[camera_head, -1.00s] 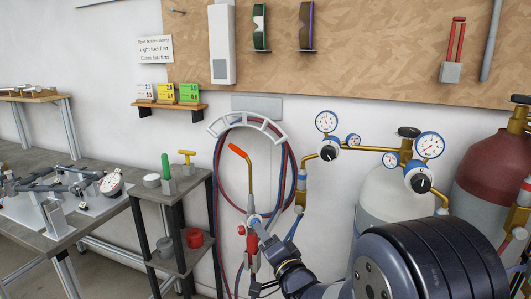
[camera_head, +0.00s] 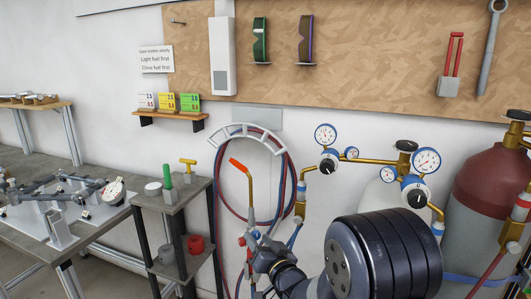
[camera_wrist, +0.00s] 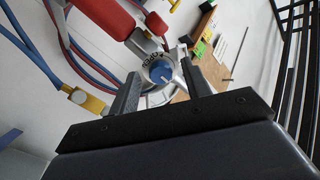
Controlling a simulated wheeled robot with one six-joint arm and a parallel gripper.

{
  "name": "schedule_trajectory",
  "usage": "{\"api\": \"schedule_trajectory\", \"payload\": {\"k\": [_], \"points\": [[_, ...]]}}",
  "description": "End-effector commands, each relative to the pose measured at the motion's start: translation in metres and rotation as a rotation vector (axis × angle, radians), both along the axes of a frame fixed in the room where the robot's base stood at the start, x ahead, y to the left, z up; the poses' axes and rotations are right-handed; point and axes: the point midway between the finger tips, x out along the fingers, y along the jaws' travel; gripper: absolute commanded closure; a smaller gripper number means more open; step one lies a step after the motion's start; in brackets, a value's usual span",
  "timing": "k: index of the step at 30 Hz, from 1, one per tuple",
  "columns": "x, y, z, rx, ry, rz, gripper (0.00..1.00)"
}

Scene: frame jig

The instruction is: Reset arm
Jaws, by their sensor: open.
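My gripper (camera_head: 258,243) is at the lower middle of the head view, close to the cutting torch (camera_head: 250,190) with its orange tip and brass neck. In the wrist view my gripper (camera_wrist: 160,66) is open, with its two dark fingers on either side of a blue round knob (camera_wrist: 161,74) with a pale lettered ring. A red body (camera_wrist: 105,16) lies just beyond the knob. I cannot tell whether the fingers touch the knob. My arm hides part of the torch's lower end in the head view.
Red and blue hoses (camera_head: 290,180) loop on a white wall hanger (camera_head: 248,131) behind the torch. Gauges (camera_head: 326,134), a maroon cylinder (camera_head: 490,185) and a pale cylinder stand right. A small stand (camera_head: 172,206) and a jig bench (camera_head: 100,240) are left.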

Motion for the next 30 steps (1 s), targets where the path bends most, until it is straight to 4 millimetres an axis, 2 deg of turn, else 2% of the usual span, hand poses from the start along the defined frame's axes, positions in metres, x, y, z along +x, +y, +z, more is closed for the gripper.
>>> {"api": "schedule_trajectory", "payload": {"k": [19,21,30], "points": [[0.000,-0.001,0.004,-0.440,-0.197,0.000,0.54],[-0.013,-0.009,-0.001,-0.437,-0.196,-0.003,0.54],[-0.058,-0.032,-0.001,-0.434,-0.196,-0.002,0.54]]}}
